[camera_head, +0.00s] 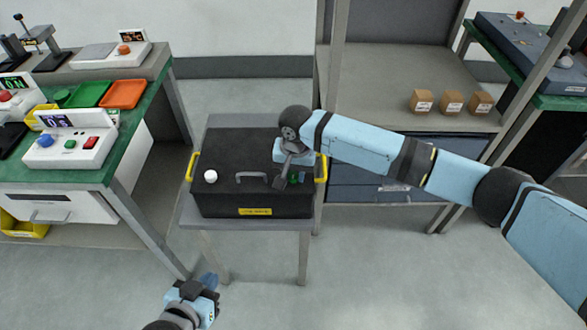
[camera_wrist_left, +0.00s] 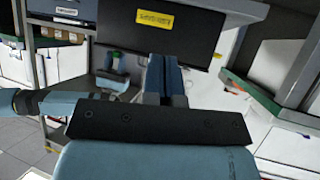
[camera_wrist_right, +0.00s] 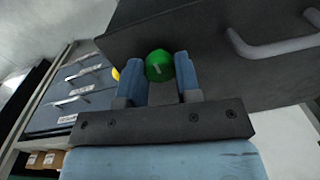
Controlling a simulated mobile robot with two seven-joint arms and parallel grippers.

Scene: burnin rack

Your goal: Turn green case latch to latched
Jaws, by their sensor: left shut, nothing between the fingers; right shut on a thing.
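The black case (camera_head: 240,203) stands closed on a small grey table. In the head view only a bit of the green latch (camera_head: 294,179) shows beside my right gripper (camera_head: 282,182). My right gripper (camera_wrist_right: 160,80) is shut on the green latch, a finger on each side. My left gripper (camera_head: 209,283) is shut and empty, low in front of the table. In the left wrist view its fingers (camera_wrist_left: 164,75) are together.
A green-topped bench (camera_head: 120,150) stands left, a shelf with several small boxes (camera_head: 452,102) right. The floor in front is clear.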

